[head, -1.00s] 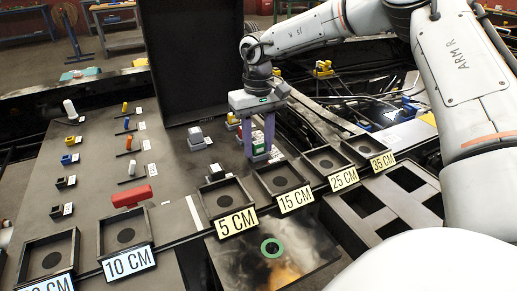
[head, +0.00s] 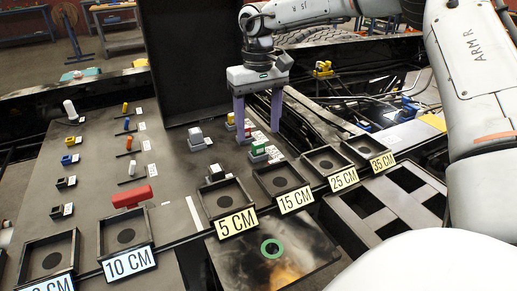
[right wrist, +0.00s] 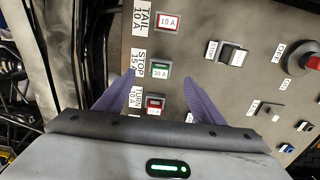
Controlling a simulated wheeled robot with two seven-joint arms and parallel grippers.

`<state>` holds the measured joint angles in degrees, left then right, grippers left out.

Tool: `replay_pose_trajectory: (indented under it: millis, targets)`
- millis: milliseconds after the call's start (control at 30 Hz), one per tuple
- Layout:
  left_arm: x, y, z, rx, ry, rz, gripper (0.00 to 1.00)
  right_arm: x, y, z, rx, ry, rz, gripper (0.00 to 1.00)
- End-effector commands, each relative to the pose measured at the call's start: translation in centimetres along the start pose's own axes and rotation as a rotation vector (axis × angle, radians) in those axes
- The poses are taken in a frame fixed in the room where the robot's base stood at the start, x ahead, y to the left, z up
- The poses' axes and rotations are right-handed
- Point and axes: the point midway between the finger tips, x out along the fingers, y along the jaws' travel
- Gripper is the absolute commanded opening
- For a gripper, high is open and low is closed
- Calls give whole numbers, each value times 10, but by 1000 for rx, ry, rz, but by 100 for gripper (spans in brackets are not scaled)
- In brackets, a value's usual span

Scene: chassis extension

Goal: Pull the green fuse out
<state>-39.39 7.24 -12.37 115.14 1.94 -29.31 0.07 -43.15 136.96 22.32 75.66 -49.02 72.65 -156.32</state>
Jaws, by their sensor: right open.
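The green fuse (head: 258,149) sits in its holder on the grey panel, just behind the 15 CM tray. In the right wrist view the green fuse (right wrist: 160,69) shows in its white frame, beside the STOP 15 A label. My right gripper (head: 258,137) is open and empty, pointing down, with its purple fingers wide apart above the fuse. In the right wrist view the fuse lies between the two fingertips (right wrist: 162,62). A gap seems to remain between the fingertips and the fuse, but the exact height is hard to tell. My left gripper is not in view.
A red fuse (right wrist: 154,103) sits close to the green one, and another red-framed fuse (right wrist: 167,22) lies on its other side. A grey switch (head: 196,135) stands to the left. Trays such as the 15 CM tray (head: 301,197) line the front edge. Cables run at right.

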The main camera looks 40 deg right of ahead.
Motion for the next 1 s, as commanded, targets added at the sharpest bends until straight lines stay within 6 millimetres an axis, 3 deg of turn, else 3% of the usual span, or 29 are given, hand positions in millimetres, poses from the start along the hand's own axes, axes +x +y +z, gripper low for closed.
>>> replay_pose_trajectory:
  millis: [100,300,1000]
  targets:
    - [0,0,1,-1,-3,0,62,-24,0,-1,-1,3,-1,62]
    - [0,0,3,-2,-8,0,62,-44,0,0,-1,0,0,62]
    - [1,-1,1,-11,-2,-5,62,-45,1,-4,13,15,-10,62]
